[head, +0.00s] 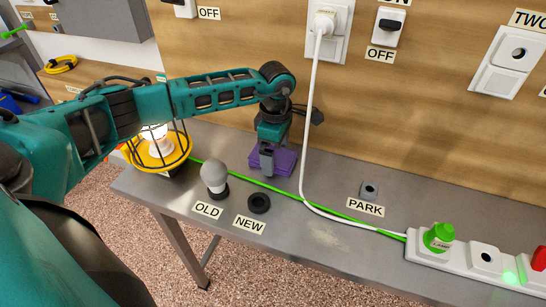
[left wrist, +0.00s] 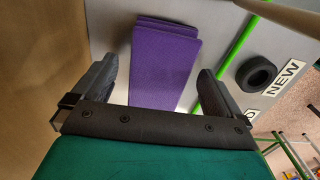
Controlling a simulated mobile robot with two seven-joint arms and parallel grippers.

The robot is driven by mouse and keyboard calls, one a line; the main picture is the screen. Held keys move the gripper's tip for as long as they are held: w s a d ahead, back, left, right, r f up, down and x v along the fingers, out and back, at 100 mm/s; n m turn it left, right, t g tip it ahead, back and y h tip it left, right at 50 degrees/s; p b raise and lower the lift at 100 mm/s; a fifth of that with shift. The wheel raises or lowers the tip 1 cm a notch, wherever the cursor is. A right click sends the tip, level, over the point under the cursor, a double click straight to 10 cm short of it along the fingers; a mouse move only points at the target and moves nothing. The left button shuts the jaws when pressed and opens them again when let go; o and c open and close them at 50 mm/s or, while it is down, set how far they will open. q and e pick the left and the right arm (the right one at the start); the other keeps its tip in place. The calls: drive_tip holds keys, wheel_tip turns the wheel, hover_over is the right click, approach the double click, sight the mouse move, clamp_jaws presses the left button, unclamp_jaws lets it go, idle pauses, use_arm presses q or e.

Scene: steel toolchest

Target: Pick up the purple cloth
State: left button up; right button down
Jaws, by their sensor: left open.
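The purple cloth (head: 284,160) lies folded in a flat stack on the steel bench, close to the wooden back panel. My left gripper (head: 266,168) is above it in the head view and hides part of it. In the left wrist view, the cloth (left wrist: 162,62) shows between the two spread fingers of the left gripper (left wrist: 160,85). The fingers are open with nothing held. I cannot tell how far above the cloth the fingertips are. My right gripper is not in view.
A caged yellow lamp (head: 157,152) stands at the left, under my left arm. A grey bulb (head: 214,176) sits by the OLD label, beside a black ring (head: 259,203) by NEW. A green cable (head: 238,176) runs past the cloth. A white cord (head: 307,120) hangs to its right.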

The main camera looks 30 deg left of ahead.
use_arm(q)
drive_tip(key=c, duration=1.1)
wheel_tip(320, 180, up, 10)
drive_tip(key=shift+r, duration=0.1)
drive_tip(key=shift+c, duration=0.2)
